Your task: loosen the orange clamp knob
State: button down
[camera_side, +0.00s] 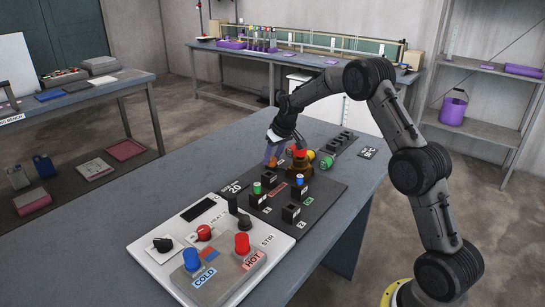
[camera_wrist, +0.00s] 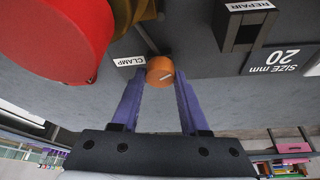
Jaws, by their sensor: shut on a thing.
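The orange clamp knob (camera_wrist: 160,72) shows in the wrist view with a pale line across its face, beside a white CLAMP label (camera_wrist: 130,61). My gripper (camera_wrist: 161,84) has its two purple fingers on either side of the knob and is shut on it. In the side view my gripper (camera_side: 274,153) reaches down to the far left part of the dark board (camera_side: 325,197). There the knob is small and mostly hidden by the fingers.
A large red round part (camera_wrist: 62,38) is close to the fingers in the wrist view. A black REPAIR block (camera_wrist: 244,26) is on the other side. In the side view, coloured pegs and black blocks (camera_side: 291,212) stand nearer, before a white panel (camera_side: 150,262) with knobs.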

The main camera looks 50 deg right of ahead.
jog(key=shift+c, duration=2)
grip_release()
jog(key=shift+r, duration=0.15)
jog(key=v, duration=1.3)
jog(key=shift+r, duration=0.3)
jog(key=shift+s, duration=0.1)
